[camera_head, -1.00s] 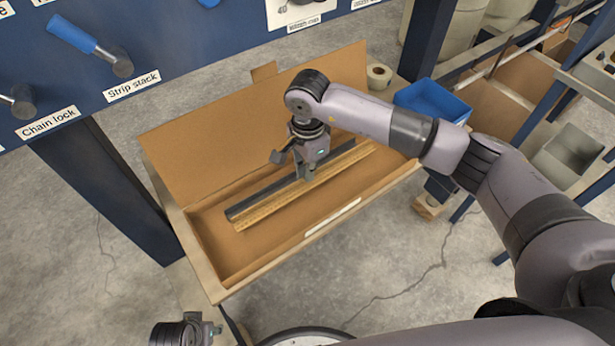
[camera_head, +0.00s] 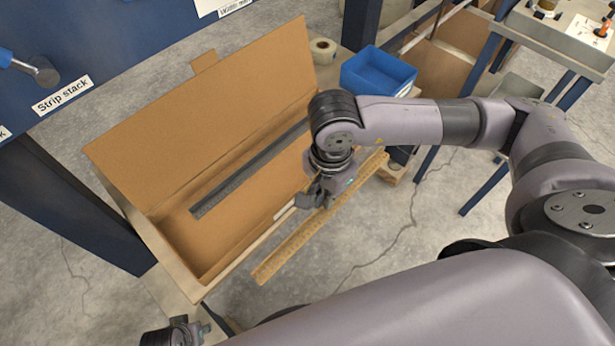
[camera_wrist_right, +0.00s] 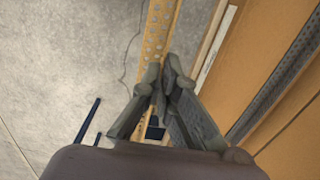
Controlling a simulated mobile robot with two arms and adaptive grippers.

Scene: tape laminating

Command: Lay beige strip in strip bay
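The beige strip (camera_head: 285,254) is long, thin and perforated. My right gripper (camera_head: 322,203) is shut on it near its middle and holds it beyond the front edge of the open cardboard box (camera_head: 140,165). In the right wrist view the beige strip (camera_wrist_right: 158,35) runs up from between the fingertips (camera_wrist_right: 165,85). A dark grey strip (camera_head: 235,182) lies inside the box. My left gripper (camera_head: 178,332) shows only in part at the bottom left; its fingers are unclear. I cannot identify the strip bay in these views.
A blue bin (camera_head: 378,72) and a tape roll (camera_head: 323,50) stand behind the box on the right. A blue panel (camera_head: 110,45) with a "Strip stack" label is at the upper left. A blue-legged stand (camera_head: 480,175) is at the right.

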